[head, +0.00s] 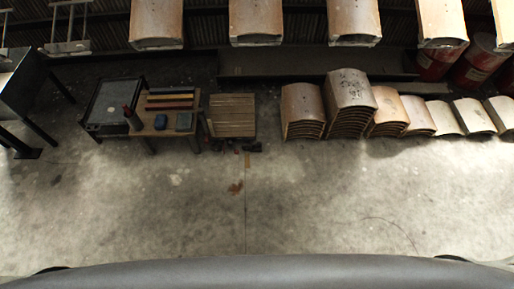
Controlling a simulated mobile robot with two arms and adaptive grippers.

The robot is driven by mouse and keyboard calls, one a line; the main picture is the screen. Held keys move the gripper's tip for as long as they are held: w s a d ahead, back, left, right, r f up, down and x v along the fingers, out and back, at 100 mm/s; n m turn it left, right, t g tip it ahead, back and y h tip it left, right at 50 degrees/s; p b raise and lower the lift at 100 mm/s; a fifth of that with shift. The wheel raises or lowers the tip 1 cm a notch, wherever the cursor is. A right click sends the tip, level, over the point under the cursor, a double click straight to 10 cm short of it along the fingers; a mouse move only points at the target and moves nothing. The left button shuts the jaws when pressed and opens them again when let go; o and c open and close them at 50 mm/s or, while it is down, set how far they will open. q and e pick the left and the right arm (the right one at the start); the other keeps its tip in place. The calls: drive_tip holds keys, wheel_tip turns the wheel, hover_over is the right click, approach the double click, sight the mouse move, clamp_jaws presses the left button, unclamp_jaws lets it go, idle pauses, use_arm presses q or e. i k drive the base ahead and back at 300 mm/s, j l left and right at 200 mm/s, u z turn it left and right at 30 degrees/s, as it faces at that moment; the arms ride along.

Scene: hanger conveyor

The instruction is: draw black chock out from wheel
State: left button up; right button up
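No black chock or wheel can be made out for certain. Small dark shapes (254,147) lie on the floor at the front edge of a slatted wooden stack (232,115), left of centre in the head view. They are too small to tell whether one is a chock or a wheel. Neither of my grippers is in view.
Left of the stack stand a wooden table (165,122) with coloured bars and a dark cart (110,103). Stacks of curved wooden panels (349,100) line the back right, near red drums (478,62). Panels hang above (256,20). The concrete floor (330,200) in front is open.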

sight(257, 148)
drive_tip(key=i+j, duration=0.15)
drive_tip(key=i, duration=0.3)
drive_tip(key=i+j, duration=0.15)
drive_tip(key=i, duration=0.25)
drive_tip(key=i+j, duration=0.15)
drive_tip(key=i, duration=0.3)
drive_tip(key=i+j, duration=0.2)
drive_tip(key=i, duration=0.2)
drive_tip(key=l+z, duration=0.05)
